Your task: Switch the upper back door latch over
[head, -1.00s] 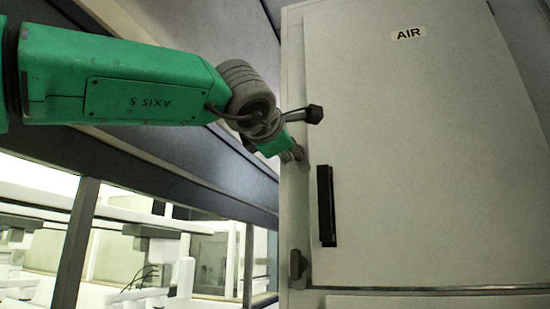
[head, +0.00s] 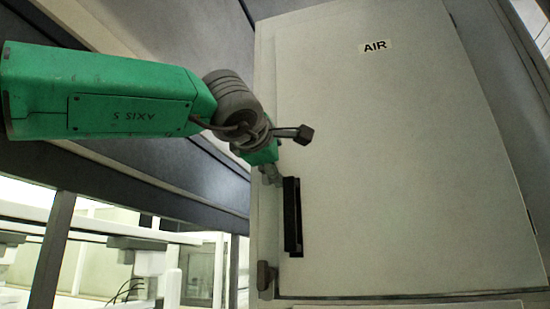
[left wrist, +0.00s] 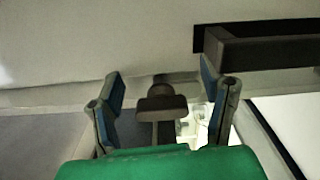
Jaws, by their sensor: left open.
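The pale cabinet door (head: 400,150) marked AIR fills the right of the head view. My left gripper (head: 272,176) is at the door's left edge, beside the top of the black handle (head: 292,220). In the left wrist view my left gripper (left wrist: 163,82) is open, its two fingers apart on either side of a dark grey latch (left wrist: 160,103), with no visible grip on it. This appears to be the upper latch; in the head view my gripper hides it. The lower latch (head: 263,278) shows below, upright on the same edge. My right gripper is out of view.
The black handle also shows close to the right finger in the left wrist view (left wrist: 265,48). A dark beam (head: 150,185) and window frames stand left of the cabinet. The door face right of the handle is clear.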

